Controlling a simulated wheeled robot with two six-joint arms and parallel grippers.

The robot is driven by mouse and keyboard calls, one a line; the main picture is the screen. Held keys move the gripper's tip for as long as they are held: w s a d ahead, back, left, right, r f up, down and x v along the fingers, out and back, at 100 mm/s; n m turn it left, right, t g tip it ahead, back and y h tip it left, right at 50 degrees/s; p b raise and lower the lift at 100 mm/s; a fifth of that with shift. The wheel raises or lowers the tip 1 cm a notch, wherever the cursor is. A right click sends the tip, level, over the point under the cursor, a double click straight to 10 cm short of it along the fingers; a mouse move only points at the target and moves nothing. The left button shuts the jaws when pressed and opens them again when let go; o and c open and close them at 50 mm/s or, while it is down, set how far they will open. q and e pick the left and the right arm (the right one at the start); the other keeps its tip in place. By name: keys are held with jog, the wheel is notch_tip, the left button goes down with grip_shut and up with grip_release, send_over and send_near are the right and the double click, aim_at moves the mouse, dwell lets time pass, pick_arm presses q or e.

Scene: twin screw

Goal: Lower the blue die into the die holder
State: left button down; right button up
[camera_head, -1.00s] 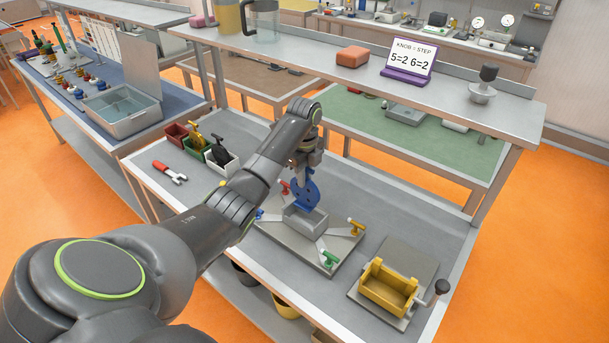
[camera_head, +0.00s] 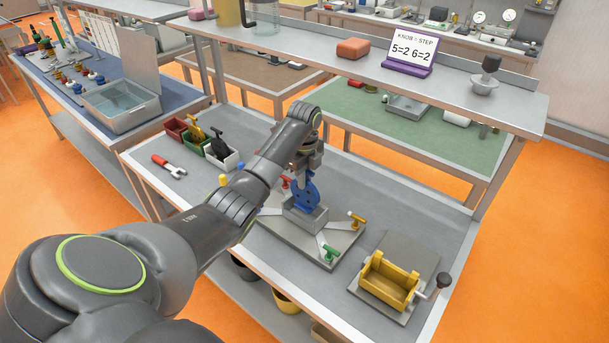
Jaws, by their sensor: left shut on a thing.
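The blue die (camera_head: 305,196) is a round disc with holes, held upright by my left gripper (camera_head: 309,172). The gripper is above it, shut on its top. The die holder (camera_head: 307,217) is a grey open block in the middle of a grey base plate. The lower edge of the die is at or just inside the top of the holder; its bottom is hidden by the holder's wall. I cannot tell whether it touches the floor of the holder. My right gripper is not in view.
Around the holder stand a red knob (camera_head: 285,182), a yellow knob (camera_head: 356,219) and a green knob (camera_head: 329,252) on arms. A yellow cradle with a crank (camera_head: 389,284) is at right. Bins and a red-handled tool (camera_head: 168,166) lie at left. A shelf with a sign (camera_head: 409,54) is behind.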

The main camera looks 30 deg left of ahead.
aim_at(305, 190)
pick_arm(q)
jog(key=shift+f+b, duration=0.75)
jog(key=shift+f, duration=1.15)
jog(key=shift+f, duration=0.55)
jog(key=c, duration=1.3)
grip_release()
jog(key=shift+c, duration=0.2)
jog(key=shift+f, duration=0.1)
